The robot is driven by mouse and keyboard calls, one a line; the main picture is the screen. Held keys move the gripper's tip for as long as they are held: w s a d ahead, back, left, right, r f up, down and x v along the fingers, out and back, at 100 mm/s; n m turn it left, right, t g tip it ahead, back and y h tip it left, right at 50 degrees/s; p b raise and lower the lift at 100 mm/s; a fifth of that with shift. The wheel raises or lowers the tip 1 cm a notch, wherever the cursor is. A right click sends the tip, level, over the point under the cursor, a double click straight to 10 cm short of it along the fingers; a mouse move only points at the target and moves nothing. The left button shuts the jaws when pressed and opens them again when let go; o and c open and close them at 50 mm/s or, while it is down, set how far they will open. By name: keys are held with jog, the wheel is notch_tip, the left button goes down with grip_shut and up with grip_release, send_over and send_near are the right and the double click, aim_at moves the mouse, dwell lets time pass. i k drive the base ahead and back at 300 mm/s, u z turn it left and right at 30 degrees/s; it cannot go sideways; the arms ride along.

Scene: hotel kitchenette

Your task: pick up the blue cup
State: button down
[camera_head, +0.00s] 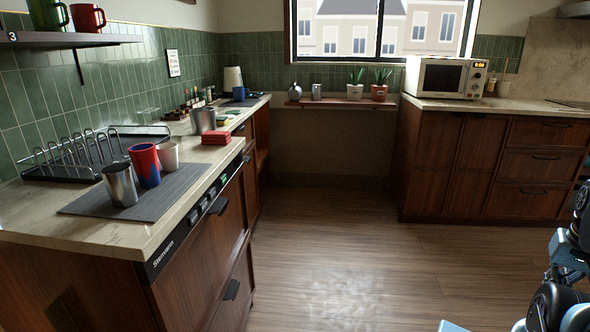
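A red and blue cup (145,166) stands upright on a dark grey mat (92,203) on the left counter. It is between a metal cup (120,185) in front of it and a cream cup (168,156) behind it to the right. The metal cup partly hides its lower left side. No plain blue cup shows clearly on the mat. Parts of my arm show at the lower right edge, far from the cups across the floor. My gripper's fingers cannot be made out.
A wire dish rack (75,157) stands behind the cups. Red stacked boxes (216,138) and a metal canister (203,121) are farther along the counter (110,235). A shelf (62,39) with mugs hangs above. The wooden floor (350,255) in the middle is clear.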

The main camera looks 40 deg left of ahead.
aim_at(143, 156)
jog(key=i, duration=1.8)
jog(key=u, duration=3.95)
jog(key=i, duration=1)
